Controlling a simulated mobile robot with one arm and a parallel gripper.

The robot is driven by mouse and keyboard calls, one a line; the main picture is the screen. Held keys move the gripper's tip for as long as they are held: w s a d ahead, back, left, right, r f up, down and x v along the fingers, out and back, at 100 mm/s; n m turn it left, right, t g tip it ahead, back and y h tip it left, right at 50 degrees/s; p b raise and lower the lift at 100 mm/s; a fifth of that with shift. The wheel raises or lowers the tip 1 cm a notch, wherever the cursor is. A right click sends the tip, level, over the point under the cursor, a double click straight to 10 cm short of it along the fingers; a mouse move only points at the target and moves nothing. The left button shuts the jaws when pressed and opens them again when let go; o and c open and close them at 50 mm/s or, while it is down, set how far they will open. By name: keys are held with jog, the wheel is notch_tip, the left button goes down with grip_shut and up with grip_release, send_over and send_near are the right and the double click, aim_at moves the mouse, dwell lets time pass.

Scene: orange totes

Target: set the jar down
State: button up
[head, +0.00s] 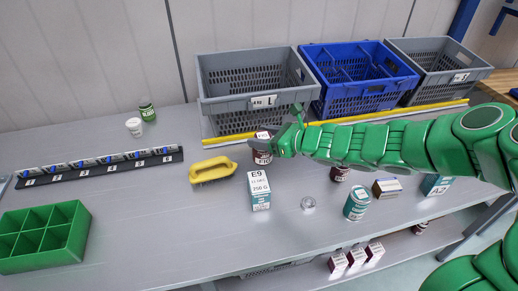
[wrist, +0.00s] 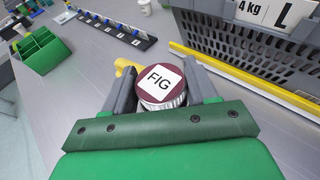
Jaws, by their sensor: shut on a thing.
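The jar (wrist: 160,85) has a dark red lid with a white label reading FIG. It sits upright between the two grey fingers of my gripper (wrist: 165,82), which is shut on it. In the head view the jar (head: 262,156) shows at the tip of my green arm, over the grey table (head: 150,225) and in front of the left grey crate. My gripper (head: 277,143) covers part of it there. I cannot tell whether the jar's base touches the table.
A yellow-handled brush (head: 212,170) lies left of the jar, and a white E9 box (head: 260,190) stands in front. A grey crate (head: 250,100) and yellow strip (head: 385,118) are behind. A green divided tray (head: 75,240) is far left. Bare table lies between.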

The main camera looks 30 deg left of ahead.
jog(key=shift+w+a+f, duration=0.55)
jog(key=shift+w+f, duration=0.05)
jog(key=shift+f, duration=0.9)
jog(key=shift+w+a+f, duration=0.6)
jog(key=shift+f, duration=0.95)
jog(key=shift+w+a+f, duration=0.55)
jog(key=shift+w+f, duration=0.05)
jog(key=shift+f, duration=0.9)
jog(key=shift+f, duration=0.1)
jog(key=o, duration=1.3)
jog(key=shift+o, duration=0.2)
jog(key=shift+d, duration=0.1)
jog(key=v, duration=1.2)
